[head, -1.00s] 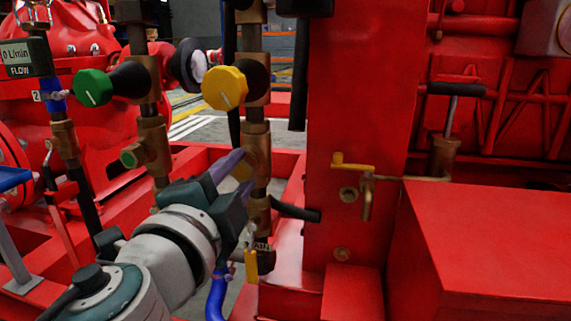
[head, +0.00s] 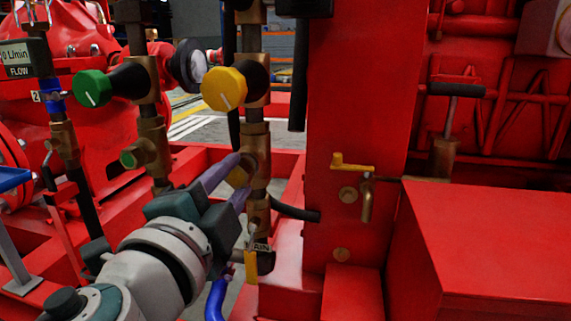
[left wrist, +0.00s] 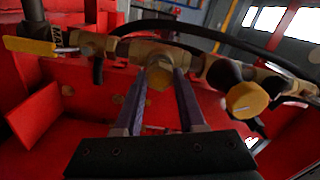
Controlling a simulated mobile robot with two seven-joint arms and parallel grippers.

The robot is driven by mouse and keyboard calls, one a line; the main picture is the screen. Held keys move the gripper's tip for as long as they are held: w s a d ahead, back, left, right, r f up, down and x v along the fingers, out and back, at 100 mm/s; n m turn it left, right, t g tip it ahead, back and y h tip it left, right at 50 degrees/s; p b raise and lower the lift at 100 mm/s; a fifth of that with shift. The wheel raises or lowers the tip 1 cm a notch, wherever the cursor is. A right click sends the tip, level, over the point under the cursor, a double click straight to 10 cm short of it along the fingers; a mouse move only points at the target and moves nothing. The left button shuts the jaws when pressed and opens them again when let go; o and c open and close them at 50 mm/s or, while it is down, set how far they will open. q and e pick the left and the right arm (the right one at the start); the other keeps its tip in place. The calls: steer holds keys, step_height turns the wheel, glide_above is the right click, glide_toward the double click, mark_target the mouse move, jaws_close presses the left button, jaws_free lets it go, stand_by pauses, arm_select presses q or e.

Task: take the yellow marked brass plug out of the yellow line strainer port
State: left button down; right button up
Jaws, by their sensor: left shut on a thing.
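The yellow marked brass plug (head: 238,177) shows between the fingers of my left gripper (head: 240,175), at the side of the brass strainer (head: 262,150) below the yellow knob. My left gripper is shut on the plug. In the left wrist view the two purple fingers (left wrist: 160,90) lie on either side of the plug (left wrist: 158,78), in front of the brass strainer body. The fingers hide part of the plug, and I cannot tell whether it still sits in the port. My right gripper is in neither view.
The yellow knob (head: 223,89) is above my fingers. A green knob (head: 94,88) and a green marked plug (head: 129,159) are on the line to the left. A yellow handle (head: 251,266) hangs below. The red post (head: 355,120) stands to the right.

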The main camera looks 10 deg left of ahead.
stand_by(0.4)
arm_select(q)
steer(key=shift+s, duration=2.55)
